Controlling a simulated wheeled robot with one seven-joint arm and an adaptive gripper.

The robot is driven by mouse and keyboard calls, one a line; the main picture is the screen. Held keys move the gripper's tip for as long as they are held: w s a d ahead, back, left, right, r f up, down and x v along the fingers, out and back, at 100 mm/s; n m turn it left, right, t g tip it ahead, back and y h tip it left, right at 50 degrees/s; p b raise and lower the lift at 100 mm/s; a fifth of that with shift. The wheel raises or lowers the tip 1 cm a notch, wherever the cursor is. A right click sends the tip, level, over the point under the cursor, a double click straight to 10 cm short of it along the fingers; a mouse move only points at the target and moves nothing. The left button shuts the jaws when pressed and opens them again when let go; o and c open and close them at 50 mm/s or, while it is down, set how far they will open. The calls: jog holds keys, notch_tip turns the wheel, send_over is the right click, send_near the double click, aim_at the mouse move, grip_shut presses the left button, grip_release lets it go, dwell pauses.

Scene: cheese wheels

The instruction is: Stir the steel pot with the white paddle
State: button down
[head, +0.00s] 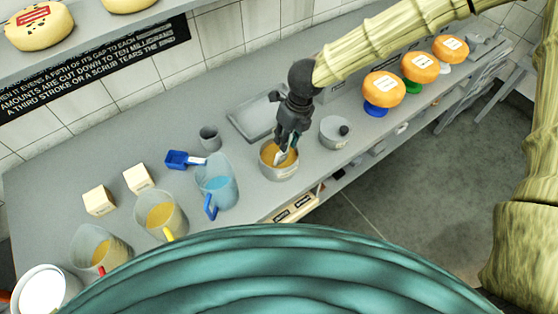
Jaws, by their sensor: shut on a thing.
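The steel pot (278,173) stands on the grey counter, with yellow-orange liquid inside. My gripper (287,145) is above the pot, pointing down, shut on the white paddle (284,158). The paddle's white lower part shows inside the pot's rim, reaching to the liquid. Its upper part is hidden by the gripper fingers. How deep its tip goes cannot be made out.
A grey tray (251,118) lies behind. Orange cheese wheels (384,88) stand on coloured stands at right. The front edge is close.

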jog(key=shift+d, duration=0.7)
notch_tip(320, 180, up, 10)
jog(key=w+a, duration=0.1)
jog(key=shift+w+a+r, duration=0.25)
jog(key=shift+w, duration=0.15)
dwell(1.1)
dwell(1.1)
